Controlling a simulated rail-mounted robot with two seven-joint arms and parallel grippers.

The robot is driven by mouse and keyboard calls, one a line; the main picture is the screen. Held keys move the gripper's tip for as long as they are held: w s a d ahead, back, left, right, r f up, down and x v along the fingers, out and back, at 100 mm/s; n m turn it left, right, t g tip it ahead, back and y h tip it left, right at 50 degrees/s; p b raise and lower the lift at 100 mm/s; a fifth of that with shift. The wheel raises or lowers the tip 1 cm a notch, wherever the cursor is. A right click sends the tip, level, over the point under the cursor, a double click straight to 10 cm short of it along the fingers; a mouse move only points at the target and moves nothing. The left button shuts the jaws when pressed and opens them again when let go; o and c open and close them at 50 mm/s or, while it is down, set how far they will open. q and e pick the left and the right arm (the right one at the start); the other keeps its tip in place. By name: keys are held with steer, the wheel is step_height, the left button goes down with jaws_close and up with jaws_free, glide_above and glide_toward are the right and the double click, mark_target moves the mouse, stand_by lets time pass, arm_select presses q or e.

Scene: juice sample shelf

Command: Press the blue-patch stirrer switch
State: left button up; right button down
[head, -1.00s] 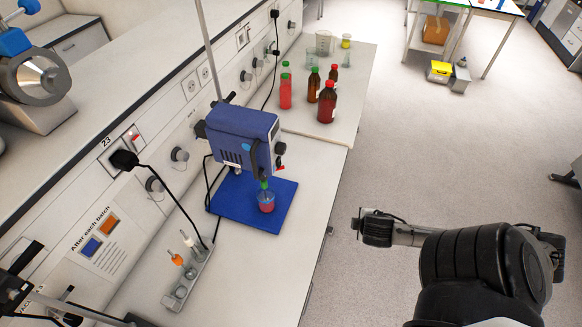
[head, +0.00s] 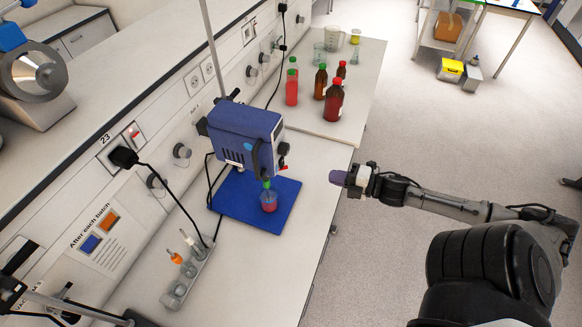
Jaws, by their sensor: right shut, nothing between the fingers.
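The blue stirrer (head: 235,135) stands over the left bench on a blue base plate (head: 230,200). A light-blue oval patch (head: 248,147) shows on its side. A dark knob (head: 283,149) and a small red part (head: 283,167) show on its right end; I cannot tell which part is the switch. A small beaker of red liquid (head: 269,202) is under it. My right gripper (head: 341,178) comes in from the right, shut and empty, its purple-grey tip pointing left toward the stirrer. It is right of the stirrer, apart from it. My left gripper is not in view.
Red and brown bottles (head: 333,100) and glassware stand farther back on the bench. A small rack (head: 188,272) with orange and white tips is at the front. Cables hang from the wall sockets. A wall sign (head: 105,240) has blue and orange patches. The floor on the right is open.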

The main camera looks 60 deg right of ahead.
mark_target(283, 166)
steer(key=shift+a+r+n+y, duration=0.35)
steer(key=shift+n+y, duration=0.15)
steer(key=shift+n, duration=0.2)
steer(key=shift+f, duration=0.1)
steer(key=shift+w, duration=0.1)
steer(key=p+x, duration=0.1)
steer(key=x, duration=0.5)
steer(key=p+x, duration=0.1)
steer(key=x, duration=0.4)
steer(key=shift+w, duration=0.4)
steer(key=shift+x, duration=0.95)
steer(key=shift+w, duration=0.1)
